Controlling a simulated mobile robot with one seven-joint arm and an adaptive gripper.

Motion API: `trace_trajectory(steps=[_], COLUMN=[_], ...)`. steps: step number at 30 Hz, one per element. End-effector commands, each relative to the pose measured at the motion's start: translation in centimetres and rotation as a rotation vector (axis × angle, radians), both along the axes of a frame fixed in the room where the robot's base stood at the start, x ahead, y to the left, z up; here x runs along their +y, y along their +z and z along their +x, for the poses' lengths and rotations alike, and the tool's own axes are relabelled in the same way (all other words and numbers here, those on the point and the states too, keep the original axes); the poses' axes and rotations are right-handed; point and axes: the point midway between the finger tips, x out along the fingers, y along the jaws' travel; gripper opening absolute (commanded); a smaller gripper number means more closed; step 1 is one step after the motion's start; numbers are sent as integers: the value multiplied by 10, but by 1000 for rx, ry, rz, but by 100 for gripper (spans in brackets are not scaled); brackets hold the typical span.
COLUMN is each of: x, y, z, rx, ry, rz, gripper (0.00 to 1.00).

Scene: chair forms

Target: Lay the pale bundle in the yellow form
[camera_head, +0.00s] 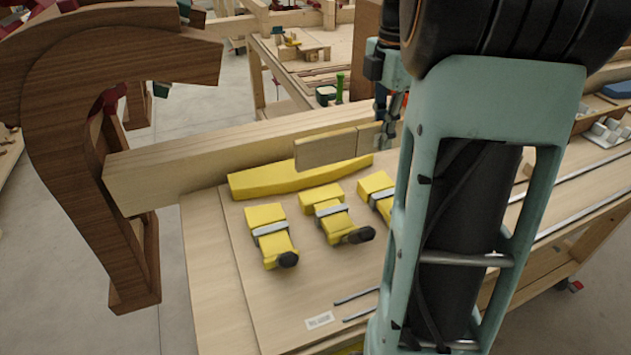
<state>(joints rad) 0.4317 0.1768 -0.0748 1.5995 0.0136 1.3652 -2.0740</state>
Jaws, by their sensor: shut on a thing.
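The pale bundle (326,153) is a short, straight, light wood piece with a seam near its right part. It appears over the right part of the yellow form (268,182), a long, slightly curved yellow block on the bench board. I cannot tell whether they touch. My gripper (386,128) is at the bundle's right end, shut on it, with the fingertips partly hidden by my own arm. Several yellow clamps with grey bands and black knobs, one of them at the left (268,236), lie in front of the form.
A long pale layered beam (190,172) runs behind the form and sticks out past the bench's left edge. A curved dark wood chair part (60,130) stands at left. Thin metal rods (356,297) and a white label (319,320) lie in front. Another bench (285,75) stands behind.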

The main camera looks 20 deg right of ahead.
Motion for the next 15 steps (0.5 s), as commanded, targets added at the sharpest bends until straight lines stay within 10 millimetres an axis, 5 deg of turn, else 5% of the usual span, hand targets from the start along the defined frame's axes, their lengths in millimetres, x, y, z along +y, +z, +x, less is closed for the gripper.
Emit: trace_trajectory(steps=[15], x=[81], y=[-54], z=[63], rx=[5], ry=[5], rz=[1], gripper=[0])
